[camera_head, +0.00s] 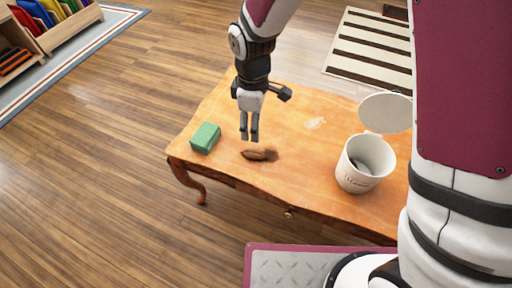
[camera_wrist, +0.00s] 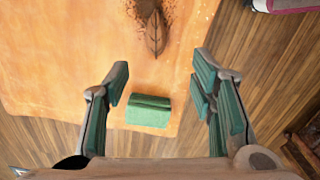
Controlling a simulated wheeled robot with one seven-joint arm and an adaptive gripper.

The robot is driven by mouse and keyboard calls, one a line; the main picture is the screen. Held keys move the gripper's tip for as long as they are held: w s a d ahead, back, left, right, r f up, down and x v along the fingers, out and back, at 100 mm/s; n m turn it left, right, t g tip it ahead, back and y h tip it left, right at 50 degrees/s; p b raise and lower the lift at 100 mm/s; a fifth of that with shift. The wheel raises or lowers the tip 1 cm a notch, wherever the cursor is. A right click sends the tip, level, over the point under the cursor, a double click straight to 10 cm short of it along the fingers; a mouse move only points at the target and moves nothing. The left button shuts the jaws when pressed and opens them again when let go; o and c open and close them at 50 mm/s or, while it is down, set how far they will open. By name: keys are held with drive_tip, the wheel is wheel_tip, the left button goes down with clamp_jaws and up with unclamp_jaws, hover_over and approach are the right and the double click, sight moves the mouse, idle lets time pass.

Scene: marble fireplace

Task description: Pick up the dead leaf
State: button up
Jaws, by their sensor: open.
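The brown dead leaf (camera_head: 258,155) lies on the wooden table, with a dark brown crumbly patch at its right end. In the wrist view the leaf (camera_wrist: 155,36) lies at the top middle, beyond the fingertips, pointing down the picture. My gripper (camera_head: 249,136) hangs above the table, just above and behind the leaf in the head view. In the wrist view my gripper (camera_wrist: 160,75) is open and empty, its two fingers wide apart and not touching the leaf.
A green sponge-like block (camera_head: 205,137) lies left of the leaf and also shows between the fingers in the wrist view (camera_wrist: 149,111). A white bin (camera_head: 354,180) with its lid open stands on the table's right (camera_head: 300,190). A pale mark (camera_head: 315,123) lies behind.

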drive_tip(key=b, duration=0.3)
hover_over(255, 152)
drive_tip(key=f, duration=0.8)
drive_tip(key=shift+s+a+f, duration=0.15)
drive_tip(key=shift+s, duration=0.15)
drive_tip(key=shift+w+f+b, duration=0.2)
drive_tip(key=shift+f+b, duration=0.4)
drive_tip(key=shift+f, duration=0.75)
drive_tip(key=shift+w+f+b, duration=0.15)
drive_tip(key=shift+f+b, duration=0.45)
drive_tip(key=shift+f, duration=0.7)
drive_tip(key=shift+r, duration=0.1)
drive_tip(key=shift+c, duration=0.2)
drive_tip(key=c, duration=0.8)
